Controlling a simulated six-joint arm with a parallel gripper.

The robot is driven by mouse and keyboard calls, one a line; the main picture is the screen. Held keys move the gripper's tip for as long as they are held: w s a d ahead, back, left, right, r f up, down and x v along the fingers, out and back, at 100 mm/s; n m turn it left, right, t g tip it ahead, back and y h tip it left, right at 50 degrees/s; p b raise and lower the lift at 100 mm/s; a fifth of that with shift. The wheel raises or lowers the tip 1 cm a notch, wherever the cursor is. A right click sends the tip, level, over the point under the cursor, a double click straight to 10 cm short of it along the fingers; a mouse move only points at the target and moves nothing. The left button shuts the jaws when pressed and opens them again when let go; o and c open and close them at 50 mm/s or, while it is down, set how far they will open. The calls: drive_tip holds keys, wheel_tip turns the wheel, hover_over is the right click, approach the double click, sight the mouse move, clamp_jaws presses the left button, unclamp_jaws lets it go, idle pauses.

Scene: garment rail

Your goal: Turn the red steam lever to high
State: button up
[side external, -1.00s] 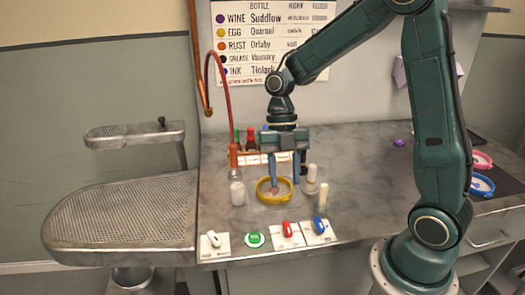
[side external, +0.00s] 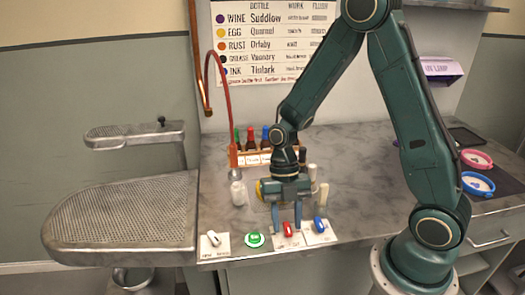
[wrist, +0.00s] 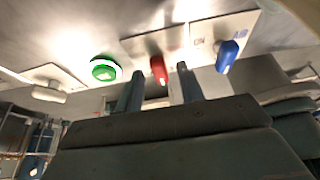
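The red steam lever (side external: 287,229) sits on a white plate at the front edge of the counter; it also shows in the wrist view (wrist: 158,70). My gripper (side external: 287,218) is open and points down over that plate. In the wrist view, the fingertips of my gripper (wrist: 160,85) stand apart with the red lever between them in the picture. Whether either finger touches the lever cannot be told. The plate's markings are too small to read.
A blue lever (side external: 319,224) is just right of the red one. A green button (side external: 255,240) and a white lever (side external: 213,238) are to its left. A white bottle (side external: 238,192) and a rack of bottles (side external: 252,158) stand behind. A yellow ring (side external: 259,189) is mostly hidden by my gripper.

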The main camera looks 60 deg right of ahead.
clamp_jaws()
drive_tip(key=shift+m, duration=0.4)
drive_tip(key=m, duration=0.1)
drive_tip(key=m+t, duration=0.1)
drive_tip(key=m, duration=0.1)
drive_tip(key=m+t+y, duration=0.1)
drive_tip(key=m, duration=0.1)
drive_tip(key=shift+s+d, duration=0.15)
drive_tip(key=shift+s, duration=0.1)
drive_tip(key=m+t, duration=0.1)
drive_tip(key=m, duration=0.2)
drive_tip(key=m+t, duration=0.1)
drive_tip(key=m, duration=0.2)
drive_tip(key=shift+s, duration=0.2)
idle(0.3)
unclamp_jaws()
